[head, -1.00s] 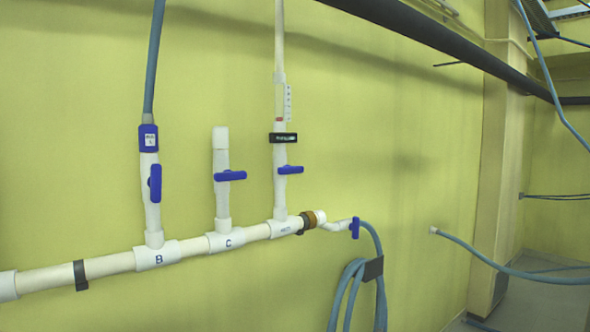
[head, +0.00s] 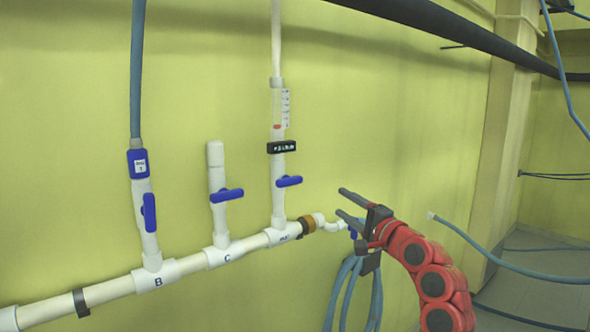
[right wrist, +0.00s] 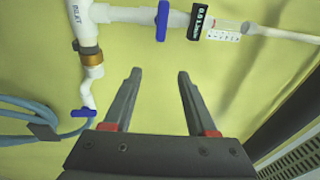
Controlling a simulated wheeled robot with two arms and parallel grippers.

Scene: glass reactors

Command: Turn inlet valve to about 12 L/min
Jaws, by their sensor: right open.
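The inlet valve's blue handle (head: 289,181) sits crosswise on the white vertical pipe that rises from the right end of the manifold. It also shows in the right wrist view (right wrist: 162,20), beyond my fingertips. Above it are a black display (head: 282,147), too small to read surely, and a clear flow tube (head: 278,105) with a red float near its bottom. My right gripper (head: 342,201) is open and empty, to the right of the inlet handle and apart from it. The right wrist view shows its two dark fingers (right wrist: 160,74) spread. My left gripper is not in view.
Valve B's blue handle (head: 149,212) is upright and valve C's (head: 227,195) is crosswise, both left of the inlet. A blue hose coil (head: 350,292) hangs below my right gripper. A loose blue hose (head: 500,269) extends at right. A dark pipe (head: 450,30) runs overhead.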

